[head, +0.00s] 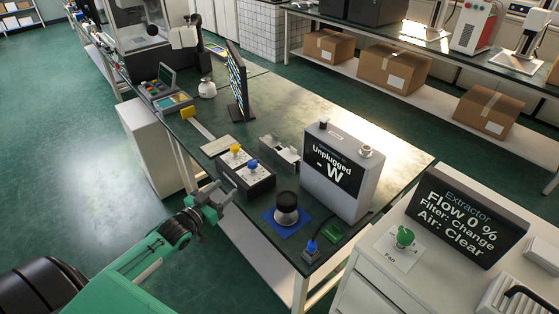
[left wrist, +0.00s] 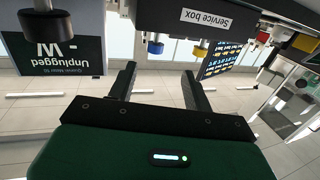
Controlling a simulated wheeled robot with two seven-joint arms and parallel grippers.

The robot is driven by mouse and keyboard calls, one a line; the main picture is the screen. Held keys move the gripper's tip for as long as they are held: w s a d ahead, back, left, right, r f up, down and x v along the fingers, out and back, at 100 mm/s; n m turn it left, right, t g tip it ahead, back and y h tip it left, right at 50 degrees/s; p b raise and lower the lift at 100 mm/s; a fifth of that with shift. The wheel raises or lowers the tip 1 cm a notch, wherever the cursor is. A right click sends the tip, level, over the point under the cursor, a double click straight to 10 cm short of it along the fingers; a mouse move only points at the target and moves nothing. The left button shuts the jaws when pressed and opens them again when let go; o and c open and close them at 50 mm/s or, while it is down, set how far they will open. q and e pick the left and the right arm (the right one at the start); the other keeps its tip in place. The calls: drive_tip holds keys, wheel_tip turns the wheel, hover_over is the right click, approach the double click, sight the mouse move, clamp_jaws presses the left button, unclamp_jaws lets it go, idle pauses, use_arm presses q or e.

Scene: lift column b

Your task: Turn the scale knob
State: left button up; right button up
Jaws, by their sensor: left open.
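No label that I can read says scale, so I cannot tell which knob is meant. A black round knob-like piece (head: 286,203) stands on a blue mat near the bench front. A grey meter (head: 348,185) behind it reads "Unplugged - W". A dark box (head: 262,184) carries a yellow knob (head: 235,149) and a blue knob (head: 252,164). The left wrist view shows it upside down, labelled "Service box" (left wrist: 205,20). My left gripper (head: 226,190) is open and empty, apart from the box, at its left front.
A blue-topped control (head: 312,248) sits at the bench corner. At the right, a white cabinet carries a green Fan knob (head: 404,237) and an Extractor display (head: 468,215). A dark screen (head: 237,85) stands farther back. Open floor (head: 75,150) lies left of the bench.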

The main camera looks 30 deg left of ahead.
sight(249, 167)
use_arm(q)
drive_tip(key=w, duration=0.4)
drive_tip(key=w+d+p, duration=0.1)
drive_tip(key=w, duration=0.4)
drive_tip(key=w+d+r, duration=0.1)
drive_tip(key=w, duration=0.4)
drive_tip(key=shift+d+r, duration=0.1)
drive_tip(key=shift+d, duration=0.15)
use_arm(e)
drive_tip(key=shift+s+r, duration=0.25)
drive_tip(key=shift+s, duration=0.7)
use_arm(q)
drive_tip(key=c, duration=1)
use_arm(e)
drive_tip(key=shift+f, duration=0.1)
